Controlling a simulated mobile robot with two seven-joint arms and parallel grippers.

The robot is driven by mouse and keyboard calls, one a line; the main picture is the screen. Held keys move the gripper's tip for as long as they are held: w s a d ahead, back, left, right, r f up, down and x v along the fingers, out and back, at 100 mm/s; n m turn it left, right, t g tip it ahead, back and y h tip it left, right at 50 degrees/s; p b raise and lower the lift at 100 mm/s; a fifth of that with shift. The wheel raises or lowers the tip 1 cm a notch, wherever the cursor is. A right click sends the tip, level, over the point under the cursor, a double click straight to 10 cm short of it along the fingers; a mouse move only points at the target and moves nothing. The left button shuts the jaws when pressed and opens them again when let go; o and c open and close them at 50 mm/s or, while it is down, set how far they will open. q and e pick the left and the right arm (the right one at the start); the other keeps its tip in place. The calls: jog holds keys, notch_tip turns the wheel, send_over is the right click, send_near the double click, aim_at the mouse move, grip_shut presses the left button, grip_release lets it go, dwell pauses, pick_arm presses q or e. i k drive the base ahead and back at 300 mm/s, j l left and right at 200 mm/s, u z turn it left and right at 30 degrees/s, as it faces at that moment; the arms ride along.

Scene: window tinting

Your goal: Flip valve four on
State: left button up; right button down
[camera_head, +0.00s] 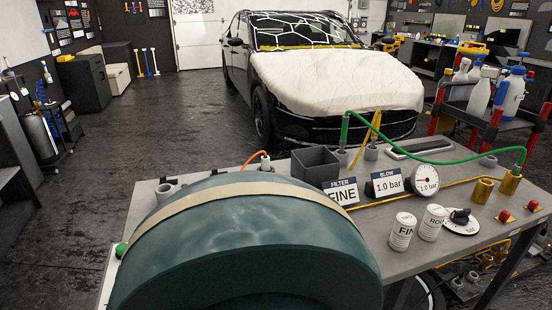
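No numbered valve can be made out, so I cannot tell which part is valve four. A black rotary knob (460,216) sits on a white dial plate at the right of the grey table (395,262). Two small red knobs on yellow bases, a nearer one (505,215) and a farther one (533,205), are at the table's right edge. A green knob (121,250) is at the left edge. A round gauge (427,180) stands beside the "BLOW 1.0 bar" sign (388,185). Neither of my grippers is in view.
A large teal rounded body (240,240) with a beige band hides much of the table's front. A covered car (330,80) stands behind.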

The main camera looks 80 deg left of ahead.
aim_at(533, 205)
jog(key=k+l+u, duration=0.1)
jog(key=k+u, duration=0.5)
jog(key=u, duration=1.6)
jog(key=i+l+z, duration=0.2)
jog(key=l+z, duration=0.15)
jog(key=l, duration=0.15)
jog(key=i+l+z, duration=0.3)
jog(key=l, duration=0.2)
jog(key=i+l+z, duration=0.2)
jog(key=l+z, duration=0.15)
jog(key=i+l, duration=0.05)
